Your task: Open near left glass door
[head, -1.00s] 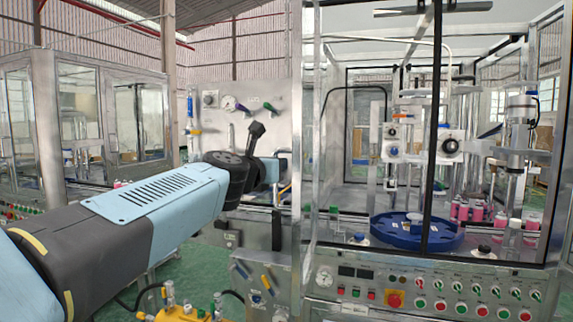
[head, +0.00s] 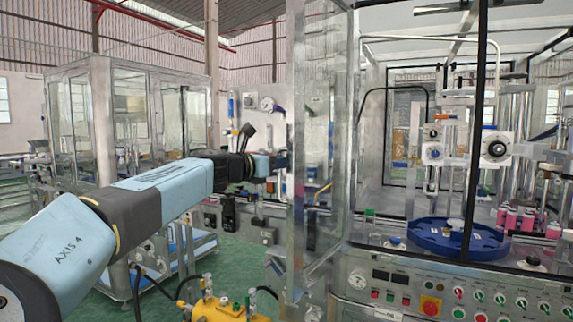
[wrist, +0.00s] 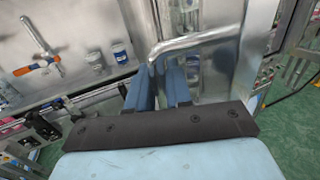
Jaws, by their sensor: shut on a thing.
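The near left glass door (head: 327,130) shows in the head view as a tall glass panel in a metal frame. It stands swung out from the machine front, seen at a steep angle. My gripper (head: 283,161) is at the outer edge of its frame, partly hidden there. In the wrist view my gripper's blue fingers (wrist: 163,88) are shut on the bent metal door handle (wrist: 200,38), near its end. The exact contact is partly hidden by the fingers.
Behind the door opening are a blue round table (head: 455,238), pink cans (head: 515,220) and crimping columns. A control panel (head: 450,296) runs along the front. A yellow unit (head: 228,309) stands low on the green floor. Another glass enclosure (head: 130,125) stands at the left.

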